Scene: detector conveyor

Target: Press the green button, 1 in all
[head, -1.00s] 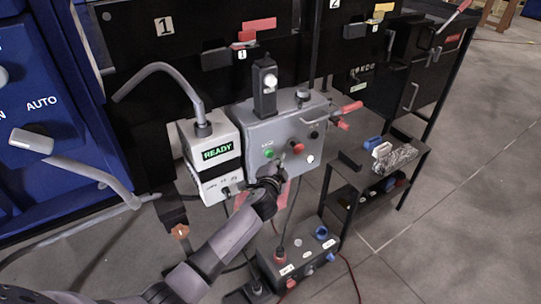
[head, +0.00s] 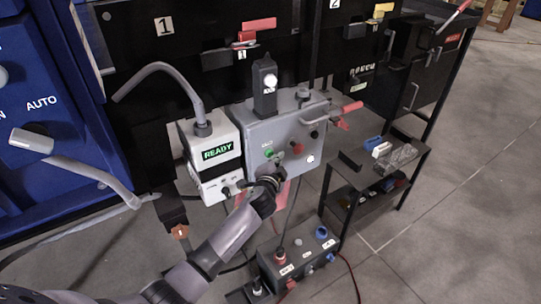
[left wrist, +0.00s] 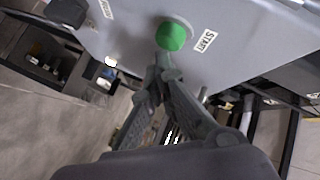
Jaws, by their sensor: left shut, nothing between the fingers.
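The green button (head: 268,153) sits on the front of a grey control box (head: 262,131), left of a red button. In the left wrist view the green button (left wrist: 171,36) stands out from the grey panel beside a START label (left wrist: 205,41). My left gripper (head: 277,160) is shut and empty, its tips close to the green button. In the left wrist view its fingertips (left wrist: 163,62) are just below the button; I cannot tell whether they touch it. My right gripper is not in view.
A white unit with a READY display (head: 217,152) stands left of the box. A dark box with knobs (head: 299,258) is on the floor below. A small black shelf (head: 375,178) stands at right. Open floor (head: 460,200) lies beyond it.

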